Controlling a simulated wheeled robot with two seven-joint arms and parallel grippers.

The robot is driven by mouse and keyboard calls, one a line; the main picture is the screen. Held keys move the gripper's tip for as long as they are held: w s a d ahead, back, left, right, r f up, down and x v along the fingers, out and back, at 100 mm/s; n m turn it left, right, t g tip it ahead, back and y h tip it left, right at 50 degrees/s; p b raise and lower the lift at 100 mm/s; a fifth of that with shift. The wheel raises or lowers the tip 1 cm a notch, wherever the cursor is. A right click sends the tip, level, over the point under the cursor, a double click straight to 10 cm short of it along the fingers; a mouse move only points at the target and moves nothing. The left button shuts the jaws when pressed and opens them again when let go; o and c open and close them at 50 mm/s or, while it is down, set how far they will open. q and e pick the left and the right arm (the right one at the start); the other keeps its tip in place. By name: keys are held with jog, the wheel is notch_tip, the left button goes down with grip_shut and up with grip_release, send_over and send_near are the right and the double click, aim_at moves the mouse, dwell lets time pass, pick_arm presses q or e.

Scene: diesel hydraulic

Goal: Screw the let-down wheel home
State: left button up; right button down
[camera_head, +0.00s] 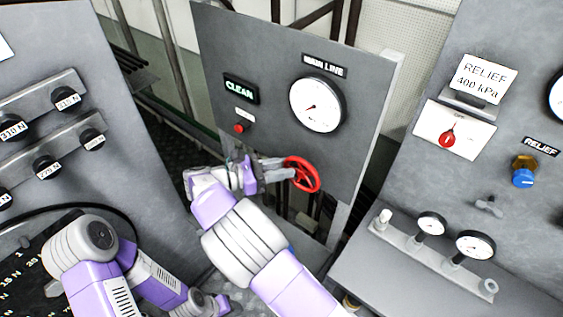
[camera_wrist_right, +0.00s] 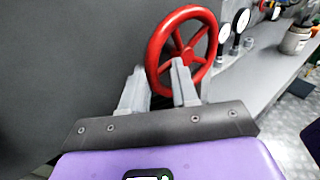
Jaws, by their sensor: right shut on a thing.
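The red let-down wheel (camera_head: 314,179) is a spoked handwheel at the lower right of the grey middle panel. My right gripper (camera_head: 287,172) reaches it from the left and is shut on its rim. In the right wrist view the wheel (camera_wrist_right: 208,28) stands upright, and the two grey fingers of the right gripper (camera_wrist_right: 159,72) are on either side of its near rim. The wheel's stem and its seat are hidden, so how far it is screwed in cannot be told.
The middle panel (camera_head: 260,65) carries a MAIN LINE gauge (camera_head: 316,105), a CLEAN sign (camera_head: 241,88) and a red button (camera_head: 239,128). A right console has a RELIEF card (camera_head: 483,78), a blue knob (camera_head: 523,178) and small gauges (camera_head: 475,246). A left panel holds several labelled weights.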

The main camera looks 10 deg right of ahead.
aim_at(287, 163)
jog(key=m+y, duration=0.1)
jog(key=r+m+p, duration=0.1)
jog(key=r+m+y+p, duration=0.1)
jog(key=shift+s+d+r+t+y, duration=0.1)
jog(key=shift+s+d+t+y, duration=0.1)
jog(key=shift+s+t+y, duration=0.15)
jog(key=shift+s+d+r+m+t+y, duration=0.2)
jog(key=shift+r+m+t+y, duration=0.3)
jog(key=shift+m, duration=0.4)
jog(key=shift+s+d+r+m+t+y+b, duration=0.1)
jog(key=shift+m+t+y+b, duration=0.1)
jog(key=shift+m+y, duration=0.15)
jog(key=shift+s+d+m+t+y+b, duration=0.1)
jog(key=shift+m+t+y, duration=0.05)
jog(key=shift+m+y, duration=0.15)
jog(key=shift+s+d+r+m+t+y+b, duration=0.2)
jog(key=shift+s+d+m+t+y+b, duration=0.4)
jog(key=shift+b, duration=1.1)
jog(key=shift+s+d+r+m+t+y+b, duration=0.3)
jog(key=shift+m+t+y+b, duration=0.5)
jog(key=shift+b, duration=0.85)
jog(key=shift+s+d+r+m+t+y+b, duration=0.1)
jog(key=shift+s+d+m+t+y+b, duration=0.15)
jog(key=shift+s+m+t+y+b, duration=1)
jog(key=shift+w+n+g+h+b, duration=0.3)
jog(key=shift+w+g+h+b, duration=0.15)
jog(key=shift+w+h, duration=0.2)
